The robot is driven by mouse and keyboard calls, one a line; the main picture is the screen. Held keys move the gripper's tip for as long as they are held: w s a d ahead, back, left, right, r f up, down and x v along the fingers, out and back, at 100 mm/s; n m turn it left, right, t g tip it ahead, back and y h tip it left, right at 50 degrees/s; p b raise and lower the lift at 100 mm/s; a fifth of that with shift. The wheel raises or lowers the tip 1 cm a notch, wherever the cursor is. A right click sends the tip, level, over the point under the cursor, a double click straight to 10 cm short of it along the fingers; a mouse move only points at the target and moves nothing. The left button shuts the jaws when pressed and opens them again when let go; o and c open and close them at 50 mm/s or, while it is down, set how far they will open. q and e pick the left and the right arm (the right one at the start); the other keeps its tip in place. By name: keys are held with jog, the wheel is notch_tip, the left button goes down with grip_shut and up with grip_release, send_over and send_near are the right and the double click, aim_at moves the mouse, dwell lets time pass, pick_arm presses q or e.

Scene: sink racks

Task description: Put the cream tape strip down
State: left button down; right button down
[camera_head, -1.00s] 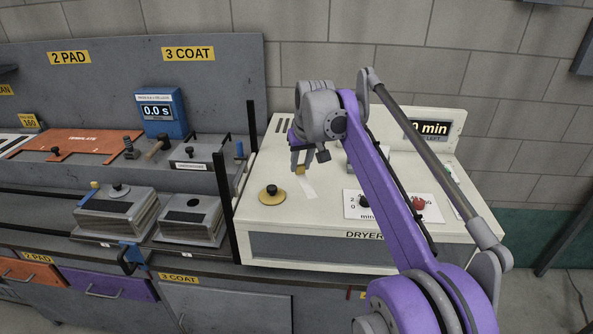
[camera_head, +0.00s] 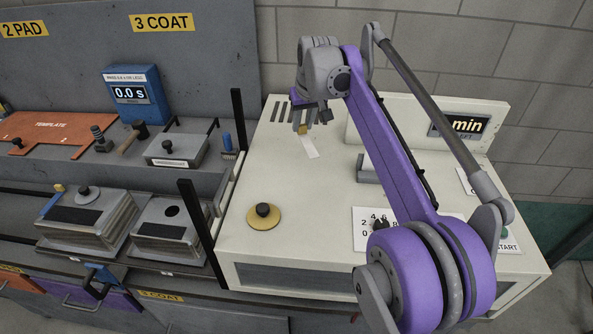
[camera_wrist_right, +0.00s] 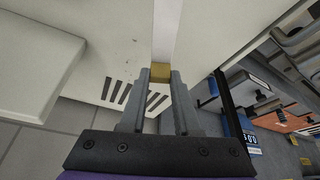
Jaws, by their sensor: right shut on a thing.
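The cream tape strip (camera_head: 310,147) is a narrow pale strip with a tan end piece, hanging from my right gripper (camera_head: 304,124) over the back left of the cream dryer top (camera_head: 300,195). In the right wrist view the strip (camera_wrist_right: 167,35) runs away from the fingertips, and its tan end (camera_wrist_right: 160,73) sits between the fingers of my right gripper (camera_wrist_right: 159,82). The gripper is shut on that end. I cannot tell whether the strip's far end touches the dryer top. My left gripper is in neither view.
Dark vent slots (camera_head: 283,111) lie beside the gripper, and show in the wrist view (camera_wrist_right: 138,95). A yellow disc with a black knob (camera_head: 263,216) sits at the dryer's front left. A grey bracket (camera_head: 367,170) stands right of the strip. The dryer top between them is clear.

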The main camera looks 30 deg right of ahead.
aim_at(304, 137)
jog(key=f, duration=0.5)
jog(key=shift+s+a+f, duration=0.15)
jog(key=shift+s, duration=0.2)
jog(key=f, duration=0.3)
jog(key=shift+w+f+b, duration=0.2)
jog(key=shift+b, duration=0.1)
jog(key=shift+f, duration=0.2)
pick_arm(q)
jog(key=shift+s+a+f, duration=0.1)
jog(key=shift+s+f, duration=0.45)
pick_arm(e)
jog(key=shift+s, duration=0.1)
jog(key=shift+f, duration=0.15)
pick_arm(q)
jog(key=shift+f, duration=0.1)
pick_arm(e)
jog(key=c, duration=0.6)
grip_release()
jog(key=shift+c, duration=0.2)
